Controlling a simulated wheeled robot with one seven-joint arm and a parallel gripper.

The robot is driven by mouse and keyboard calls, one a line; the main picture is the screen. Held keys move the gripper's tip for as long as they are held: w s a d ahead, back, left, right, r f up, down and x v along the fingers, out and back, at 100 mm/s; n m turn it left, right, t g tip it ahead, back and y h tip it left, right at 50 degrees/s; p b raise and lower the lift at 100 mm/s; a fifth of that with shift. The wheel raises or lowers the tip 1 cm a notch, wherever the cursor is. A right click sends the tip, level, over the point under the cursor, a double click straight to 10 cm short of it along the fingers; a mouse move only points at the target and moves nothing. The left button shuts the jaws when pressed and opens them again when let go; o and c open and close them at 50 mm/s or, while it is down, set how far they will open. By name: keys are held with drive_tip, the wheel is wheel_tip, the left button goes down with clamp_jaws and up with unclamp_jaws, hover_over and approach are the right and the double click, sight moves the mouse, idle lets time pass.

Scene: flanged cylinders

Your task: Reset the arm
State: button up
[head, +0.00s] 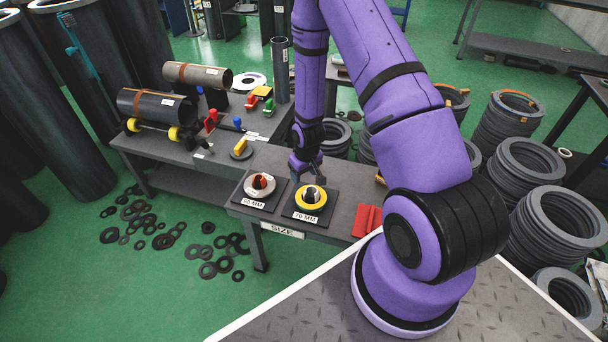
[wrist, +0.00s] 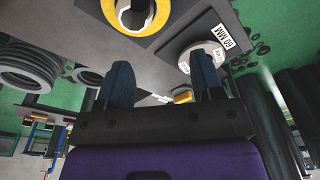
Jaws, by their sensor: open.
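My gripper (head: 305,165) hangs on the purple arm over the table, just behind the two dark pads. Its two fingers stand wide apart with nothing between them, as the wrist view (wrist: 162,72) shows. A yellow-flanged piece (head: 299,197) sits on the pad labelled 70 MM, in front of the gripper; it also shows at the top of the wrist view (wrist: 120,14). A pale-flanged piece (head: 249,187) sits on the left pad. In the wrist view, the right finger partly covers this pale flange (wrist: 185,62); I cannot tell whether they touch.
A back-left table carries two large tubes (head: 155,105), (head: 197,75) and small coloured fittings (head: 211,120). Red blocks (head: 366,220) lie at the front table's right edge. Stacks of grey rings (head: 525,165) stand right. Black rings (head: 150,220) lie on the green floor.

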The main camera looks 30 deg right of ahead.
idle(0.3)
drive_tip(key=s+a+r+t, duration=0.1)
drive_tip(key=a+r, duration=0.1)
drive_tip(key=r, duration=1.5)
drive_tip(key=s+a+r+t, duration=0.1)
drive_tip(key=a+r, duration=0.1)
drive_tip(key=r, duration=1.4)
drive_tip(key=s+a+r+t, duration=0.1)
drive_tip(key=s+a+r, duration=0.1)
drive_tip(key=s+r, duration=0.7)
drive_tip(key=s+a+r, duration=0.3)
drive_tip(key=s+r, duration=0.5)
drive_tip(key=s, duration=0.6)
drive_tip(key=shift+r+t, duration=0.4)
